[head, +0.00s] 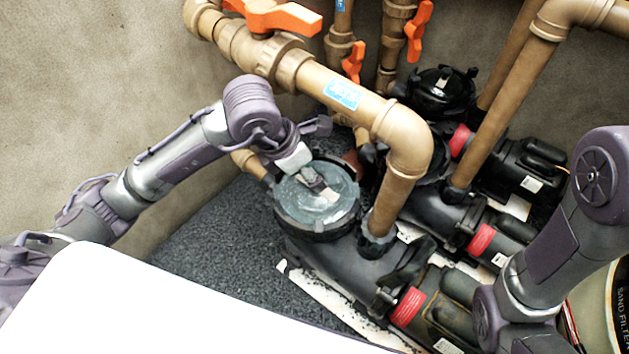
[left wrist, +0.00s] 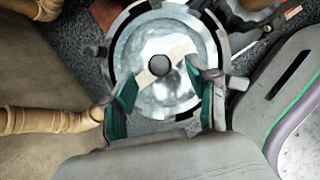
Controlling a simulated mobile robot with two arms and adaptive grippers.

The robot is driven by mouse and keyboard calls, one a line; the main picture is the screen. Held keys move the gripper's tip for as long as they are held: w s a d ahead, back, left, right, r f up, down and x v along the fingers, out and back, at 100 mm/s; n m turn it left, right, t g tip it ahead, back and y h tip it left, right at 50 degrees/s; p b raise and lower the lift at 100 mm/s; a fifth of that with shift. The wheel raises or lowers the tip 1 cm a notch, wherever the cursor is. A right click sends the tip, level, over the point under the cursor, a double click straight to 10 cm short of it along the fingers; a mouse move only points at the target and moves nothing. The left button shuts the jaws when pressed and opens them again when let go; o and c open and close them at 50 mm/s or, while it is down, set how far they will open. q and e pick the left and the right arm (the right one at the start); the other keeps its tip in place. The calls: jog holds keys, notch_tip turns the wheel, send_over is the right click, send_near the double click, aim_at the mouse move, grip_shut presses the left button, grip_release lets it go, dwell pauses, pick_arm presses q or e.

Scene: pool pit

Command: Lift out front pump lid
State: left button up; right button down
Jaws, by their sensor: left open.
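The front pump lid (head: 335,212) is a round, clear grey disc on top of the nearest black pump (head: 330,252). In the left wrist view the lid (left wrist: 150,100) shows a pale bar across it with a dark round knob (left wrist: 159,65) in the middle. A dark notched ring surrounds it. My left gripper (head: 316,182) is over the lid, pointing down. In the left wrist view its green-padded fingers (left wrist: 169,82) are open, one each side of the knob, with nothing between them gripped. I cannot tell whether the fingertips touch the lid. My right gripper is not in view.
A brown pipe (head: 395,180) rises right beside the lid and bends over behind it. Orange valve handles (head: 275,16) are at the top. Another pump with a black lid (head: 440,92) stands behind. Grey gravel floor (head: 225,250) is clear to the left.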

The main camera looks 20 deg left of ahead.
pick_arm(q)
jog(key=shift+b+x, duration=0.6)
jog(key=shift+x, duration=1.05)
jog(key=shift+r, duration=0.15)
grip_shut()
